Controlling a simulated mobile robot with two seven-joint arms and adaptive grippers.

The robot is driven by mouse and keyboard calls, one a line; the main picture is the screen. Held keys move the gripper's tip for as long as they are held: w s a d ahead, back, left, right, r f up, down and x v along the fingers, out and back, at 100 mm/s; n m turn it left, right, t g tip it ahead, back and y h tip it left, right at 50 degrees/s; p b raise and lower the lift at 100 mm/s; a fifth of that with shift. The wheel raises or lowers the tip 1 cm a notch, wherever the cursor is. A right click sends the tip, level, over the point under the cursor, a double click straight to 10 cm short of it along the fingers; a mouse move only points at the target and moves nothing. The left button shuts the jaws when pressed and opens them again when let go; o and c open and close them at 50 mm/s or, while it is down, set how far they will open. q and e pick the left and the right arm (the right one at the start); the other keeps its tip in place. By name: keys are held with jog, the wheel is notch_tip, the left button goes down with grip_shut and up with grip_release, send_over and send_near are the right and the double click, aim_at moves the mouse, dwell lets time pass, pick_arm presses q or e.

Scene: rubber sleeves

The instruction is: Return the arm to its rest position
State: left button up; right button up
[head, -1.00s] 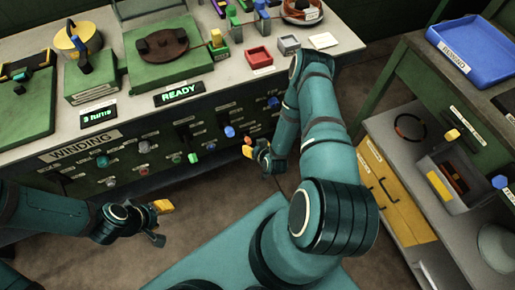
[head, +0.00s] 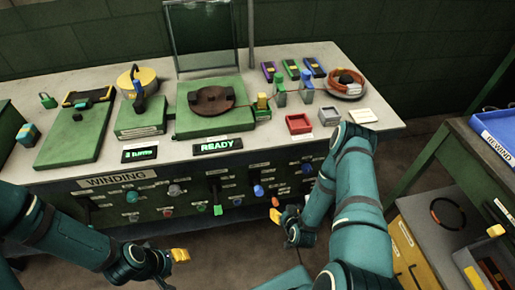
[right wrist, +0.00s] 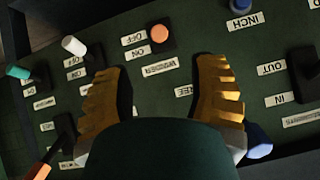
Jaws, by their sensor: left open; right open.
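My right gripper (head: 283,222) is in front of the winding bench's control panel, low in the head view. In the right wrist view its two yellow fingers (right wrist: 160,100) stand wide apart with nothing between them. The labelled panel with knobs and buttons, among them an orange button (right wrist: 159,33) and a blue knob (right wrist: 240,5), lies beyond the fingers. My left gripper (head: 176,268) is at the lower left of the head view, in front of the bench and apart from it. It holds nothing that I can see.
The winding bench top (head: 260,147) carries a green winder with a brown disc (head: 212,99), a READY display (head: 219,145), a red tray (head: 299,124) and an orange coil (head: 346,82). A shelf unit with a blue REWIND tray (head: 497,132) stands at the right. Dark floor lies below.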

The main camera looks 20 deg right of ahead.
jog(key=s+a+r+n+g+y, duration=0.1)
jog(key=s+a+r+g, duration=0.3)
jog(key=a+r, duration=0.4)
jog(key=s+a+r+n+g+y, duration=0.1)
jog(key=s+a+r+g+y, duration=0.3)
jog(key=a+r, duration=0.4)
jog(key=a, duration=0.4)
jog(key=shift+a+r+y, duration=0.2)
jog(key=shift+r+y, duration=0.1)
jog(key=shift+r, duration=0.05)
jog(key=shift+w, duration=0.1)
